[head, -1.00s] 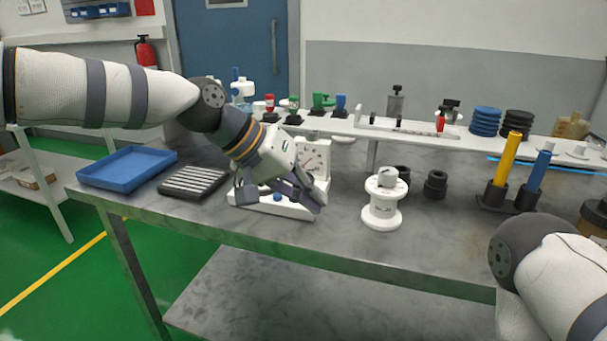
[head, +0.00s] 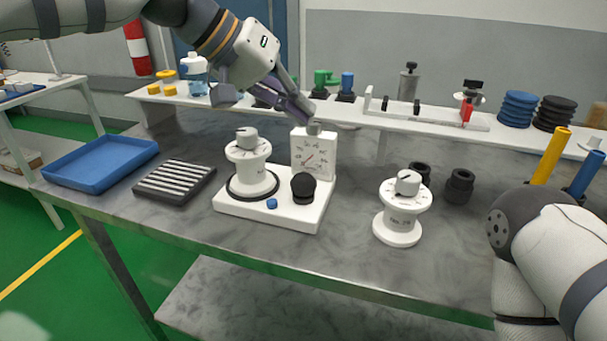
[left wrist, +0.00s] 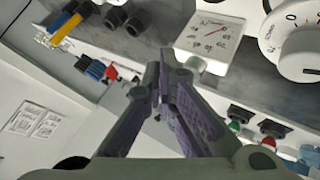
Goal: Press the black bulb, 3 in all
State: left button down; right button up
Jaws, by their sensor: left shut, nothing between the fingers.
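The black bulb (head: 303,186) stands on the front right of a white base plate (head: 240,207), in front of a white gauge panel (head: 320,160). A white vaporiser dial unit (head: 248,170) stands on the plate's left, and a small blue button (head: 272,203) is at the front. My left gripper (head: 309,108) is shut and empty, above and behind the bulb near the top of the gauge panel. In the left wrist view its fingers (left wrist: 163,62) are together, with the gauge face (left wrist: 213,40) beyond. The bulb is not seen there. Only my right arm's links show.
A blue tray (head: 100,165) and a black ribbed tray (head: 175,181) lie to the left. A raised white shelf (head: 350,117) runs along the back.

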pick_arm(q)
jog(key=b, duration=0.1)
send_over(301, 174)
notch_tip(301, 174, down, 6)
jog(key=shift+a+r, duration=0.1)
jog(key=shift+f, duration=1.15)
pick_arm(e)
jog(key=shift+s+f+g, duration=0.3)
jog(key=shift+s+f, duration=0.5)
jog(key=shift+f, duration=0.05)
pick_arm(q)
jog(key=shift+f, duration=0.15)
jog(key=shift+f, duration=0.25)
pick_arm(e)
jog(key=shift+w+r, duration=0.1)
pick_arm(q)
jog(key=shift+f, duration=0.95)
jog(key=shift+r, duration=0.1)
jog(key=shift+r+p, duration=0.3)
jog(key=shift+r, duration=0.9)
pick_arm(e)
jog(key=shift+w+r, duration=0.35)
jog(key=shift+r, duration=0.05)
